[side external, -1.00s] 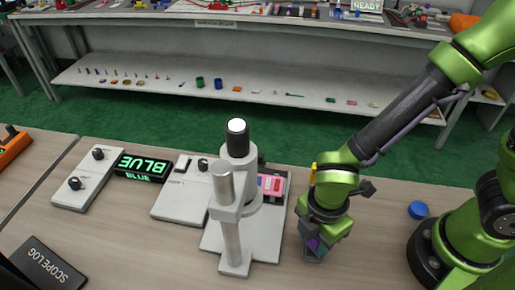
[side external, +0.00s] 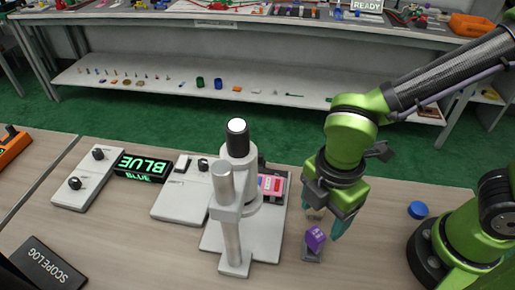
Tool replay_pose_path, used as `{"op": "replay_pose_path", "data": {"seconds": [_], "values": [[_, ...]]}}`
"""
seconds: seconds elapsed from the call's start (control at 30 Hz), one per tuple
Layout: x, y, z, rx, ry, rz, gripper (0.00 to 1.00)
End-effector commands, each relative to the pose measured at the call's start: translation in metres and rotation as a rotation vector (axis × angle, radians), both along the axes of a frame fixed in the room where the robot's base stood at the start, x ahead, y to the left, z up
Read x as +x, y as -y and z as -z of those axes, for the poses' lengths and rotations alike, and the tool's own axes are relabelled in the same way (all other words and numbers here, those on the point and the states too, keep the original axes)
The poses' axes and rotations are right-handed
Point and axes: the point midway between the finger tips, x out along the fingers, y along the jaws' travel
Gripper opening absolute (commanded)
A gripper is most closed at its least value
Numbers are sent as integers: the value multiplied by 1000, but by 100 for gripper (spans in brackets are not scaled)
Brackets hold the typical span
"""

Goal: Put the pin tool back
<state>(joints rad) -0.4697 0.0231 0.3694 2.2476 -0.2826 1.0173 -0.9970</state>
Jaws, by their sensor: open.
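A small purple piece (side external: 315,237) with pale marks on top, which may be the pin tool's head, sits tilted on a small grey holder (side external: 311,255) at the front right of the bench. Whether a pin goes down into the holder is hidden. My gripper (side external: 325,222) is open just above and behind the purple piece, its teal fingertips apart. I see no clear contact between the fingers and the piece.
A grey microscope-like stand (side external: 232,240) rises just left of the holder, with a pink block (side external: 270,184) behind its column. A blue cap (side external: 418,210) lies to the right. A control box (side external: 182,200) and a lit BLUE display (side external: 143,166) stand left.

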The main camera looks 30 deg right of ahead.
Motion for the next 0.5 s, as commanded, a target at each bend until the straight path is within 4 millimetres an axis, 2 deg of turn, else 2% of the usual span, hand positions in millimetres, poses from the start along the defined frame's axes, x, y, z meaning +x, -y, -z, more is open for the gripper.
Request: {"op": "replay_pose_path", "data": {"seconds": [0.1,0.27,0.37,0.47,0.5], "values": [[0,0,-18,2,3,2,68],[3,3,-32,7,9,34,68],[14,22,-45,47,52,218,68],[32,57,-66,142,124,572,68],[37,74,-75,194,153,739,68]]}}
